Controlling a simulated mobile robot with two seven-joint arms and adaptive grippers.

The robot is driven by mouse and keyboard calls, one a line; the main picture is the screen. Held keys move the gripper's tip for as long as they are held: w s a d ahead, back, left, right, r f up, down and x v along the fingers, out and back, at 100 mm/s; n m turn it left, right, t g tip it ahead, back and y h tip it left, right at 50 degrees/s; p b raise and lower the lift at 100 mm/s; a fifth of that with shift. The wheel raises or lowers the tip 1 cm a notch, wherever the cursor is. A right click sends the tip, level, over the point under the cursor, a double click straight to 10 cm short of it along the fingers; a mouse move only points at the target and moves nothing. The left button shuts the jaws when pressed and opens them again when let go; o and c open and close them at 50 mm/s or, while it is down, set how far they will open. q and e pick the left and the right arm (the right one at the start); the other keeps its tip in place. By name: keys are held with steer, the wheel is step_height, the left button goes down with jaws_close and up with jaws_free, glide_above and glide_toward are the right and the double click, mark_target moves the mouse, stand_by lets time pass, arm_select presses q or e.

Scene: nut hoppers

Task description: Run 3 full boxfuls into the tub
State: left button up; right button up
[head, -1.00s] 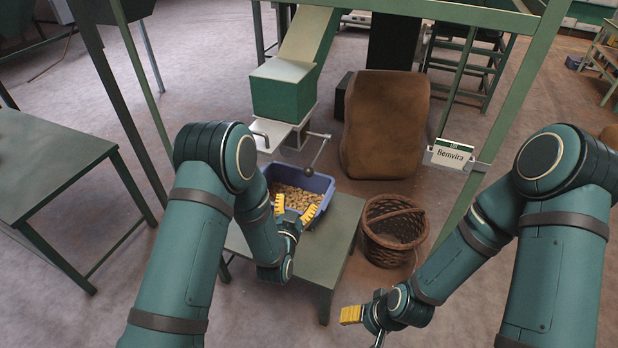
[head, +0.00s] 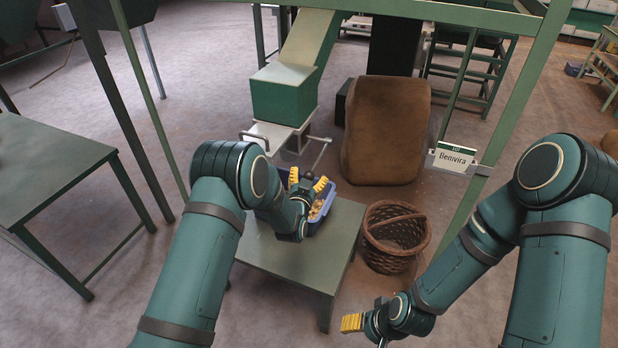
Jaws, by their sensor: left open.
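The blue tub (head: 326,199) with brown nuts in it stands on the low green table (head: 290,262), partly hidden behind my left gripper. Above it, the green box (head: 283,98) sits at the lower end of the sloping chute (head: 305,40), with a pale plate (head: 268,133) under it. A thin lever rod (head: 320,156) runs down from there to a dark knob (head: 307,180). My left gripper (head: 307,182) is open, with its yellow fingers on either side of the knob; I cannot tell if they touch it. My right gripper (head: 352,322) hangs low at the right, away from everything.
A wicker basket (head: 394,236) stands on the floor right of the table. A large brown sack (head: 386,130) is behind it. Green frame posts rise on both sides, the right one carrying a "Benvira" sign (head: 454,157). Another green table (head: 45,165) is at the left.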

arm_select(q)
steer(key=shift+w, duration=0.25)
jaws_close()
steer(key=shift+r, duration=0.15)
